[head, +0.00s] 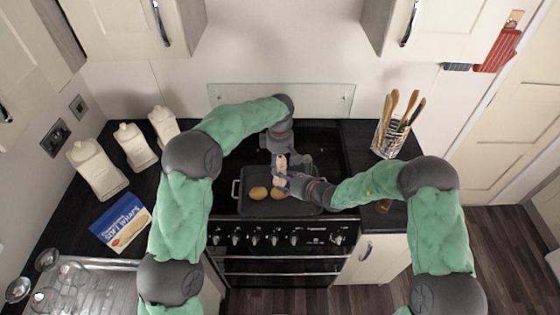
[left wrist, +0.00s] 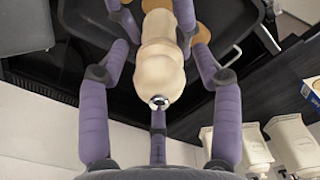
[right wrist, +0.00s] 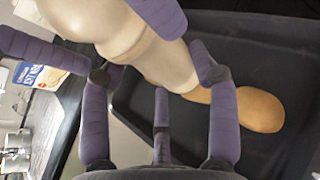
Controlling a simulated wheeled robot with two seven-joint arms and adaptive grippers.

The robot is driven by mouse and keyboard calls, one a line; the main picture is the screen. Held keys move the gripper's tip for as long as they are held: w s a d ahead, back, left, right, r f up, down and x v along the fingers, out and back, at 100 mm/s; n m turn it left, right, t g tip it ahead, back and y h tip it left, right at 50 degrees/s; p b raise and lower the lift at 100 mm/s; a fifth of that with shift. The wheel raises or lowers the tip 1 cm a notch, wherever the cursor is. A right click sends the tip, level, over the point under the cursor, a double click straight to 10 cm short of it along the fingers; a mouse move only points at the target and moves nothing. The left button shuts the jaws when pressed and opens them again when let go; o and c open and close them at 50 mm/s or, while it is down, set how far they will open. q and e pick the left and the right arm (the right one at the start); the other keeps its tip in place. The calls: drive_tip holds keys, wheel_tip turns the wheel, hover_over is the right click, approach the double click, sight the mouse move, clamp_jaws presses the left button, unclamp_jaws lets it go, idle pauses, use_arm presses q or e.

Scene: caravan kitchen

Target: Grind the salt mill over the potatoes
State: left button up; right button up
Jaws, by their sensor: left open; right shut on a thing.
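The salt mill (head: 281,162) is pale cream wood with a rounded head and a silver knob. It stands roughly upright above the roasting tray (head: 240,208). My right gripper (head: 286,180) is shut on the mill's body; the mill crosses its fingers in the right wrist view (right wrist: 140,40). My left gripper (head: 281,152) is open at the mill's head, with fingers spread around it; the knob end of the mill (left wrist: 160,70) faces the left wrist camera. Brown potatoes (head: 258,193) lie in the dark tray, partly hidden by the right gripper. One potato (right wrist: 262,110) shows below the mill.
The tray rests on the black cooker. A utensil holder (head: 388,135) stands at the right back. Glasses (head: 70,285) are at the front left.

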idle(0.3)
use_arm(q)
drive_tip(key=m, duration=1.2)
drive_tip(key=shift+m, duration=0.3)
drive_tip(key=c, duration=0.9)
drive_tip(key=n, duration=0.6)
drive_tip(key=shift+n, duration=0.3)
drive_tip(key=n, duration=0.6)
drive_tip(key=o, duration=0.9)
